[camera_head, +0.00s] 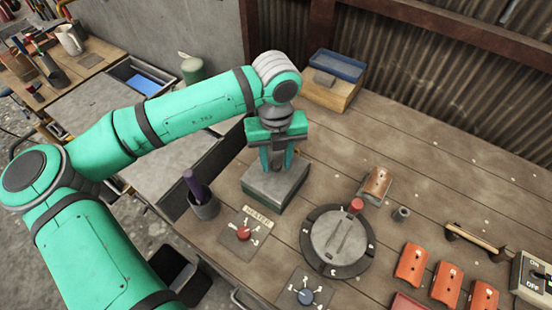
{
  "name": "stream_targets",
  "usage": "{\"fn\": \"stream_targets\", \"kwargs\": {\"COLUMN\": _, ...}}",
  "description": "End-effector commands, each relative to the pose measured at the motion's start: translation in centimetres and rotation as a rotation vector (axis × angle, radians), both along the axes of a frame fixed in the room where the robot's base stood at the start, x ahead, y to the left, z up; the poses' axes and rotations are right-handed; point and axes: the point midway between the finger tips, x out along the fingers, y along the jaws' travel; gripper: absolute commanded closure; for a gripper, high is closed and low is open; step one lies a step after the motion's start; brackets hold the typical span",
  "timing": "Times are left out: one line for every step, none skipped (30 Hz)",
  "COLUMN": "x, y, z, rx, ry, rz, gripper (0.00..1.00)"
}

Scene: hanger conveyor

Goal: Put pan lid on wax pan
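A flat grey square plate, which looks like the pan lid (268,183), lies level over a dark green square box (268,203). The box looks like the wax pan or its heater, and its inside is hidden. I cannot tell whether the plate rests fully on it. My gripper (277,166) points down just above the middle of the plate. Its two teal fingers stand a little apart, with something dark between them. I cannot tell whether they clasp a handle on the plate.
A cup with a purple-handled tool (204,205) stands left. A round grey turntable (339,240) and orange blocks (411,264) lie right. The back right tabletop is clear.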

Motion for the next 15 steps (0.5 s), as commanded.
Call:
{"fn": "stream_targets", "kwargs": {"x": 0.0, "y": 0.0, "z": 0.0, "rx": 0.0, "ry": 0.0, "rz": 0.0, "gripper": 0.51}}
{"fn": "stream_targets", "kwargs": {"x": 0.0, "y": 0.0, "z": 0.0, "rx": 0.0, "ry": 0.0, "rz": 0.0, "gripper": 0.46}}
{"fn": "stream_targets", "kwargs": {"x": 0.0, "y": 0.0, "z": 0.0, "rx": 0.0, "ry": 0.0, "rz": 0.0, "gripper": 0.46}}
{"fn": "stream_targets", "kwargs": {"x": 0.0, "y": 0.0, "z": 0.0, "rx": 0.0, "ry": 0.0, "rz": 0.0, "gripper": 0.46}}
{"fn": "stream_targets", "kwargs": {"x": 0.0, "y": 0.0, "z": 0.0, "rx": 0.0, "ry": 0.0, "rz": 0.0, "gripper": 0.46}}
{"fn": "stream_targets", "kwargs": {"x": 0.0, "y": 0.0, "z": 0.0, "rx": 0.0, "ry": 0.0, "rz": 0.0, "gripper": 0.46}}
{"fn": "stream_targets", "kwargs": {"x": 0.0, "y": 0.0, "z": 0.0, "rx": 0.0, "ry": 0.0, "rz": 0.0, "gripper": 0.46}}
{"fn": "stream_targets", "kwargs": {"x": 0.0, "y": 0.0, "z": 0.0, "rx": 0.0, "ry": 0.0, "rz": 0.0, "gripper": 0.46}}
{"fn": "stream_targets", "kwargs": {"x": 0.0, "y": 0.0, "z": 0.0, "rx": 0.0, "ry": 0.0, "rz": 0.0, "gripper": 0.46}}
{"fn": "stream_targets", "kwargs": {"x": 0.0, "y": 0.0, "z": 0.0, "rx": 0.0, "ry": 0.0, "rz": 0.0, "gripper": 0.46}}
{"fn": "stream_targets", "kwargs": {"x": 0.0, "y": 0.0, "z": 0.1, "rx": 0.0, "ry": 0.0, "rz": 0.0, "gripper": 0.46}}
{"fn": "stream_targets", "kwargs": {"x": 0.0, "y": 0.0, "z": 0.2, "rx": 0.0, "ry": 0.0, "rz": 0.0, "gripper": 0.46}}
{"fn": "stream_targets", "kwargs": {"x": 0.0, "y": 0.0, "z": 0.4, "rx": 0.0, "ry": -0.001, "rz": 0.0, "gripper": 0.46}}
{"fn": "stream_targets", "kwargs": {"x": 0.1, "y": 0.0, "z": 0.7, "rx": 0.0, "ry": -0.001, "rz": 0.0, "gripper": 0.46}}
{"fn": "stream_targets", "kwargs": {"x": 0.1, "y": 0.0, "z": 1.1, "rx": -0.001, "ry": -0.002, "rz": 0.001, "gripper": 0.46}}
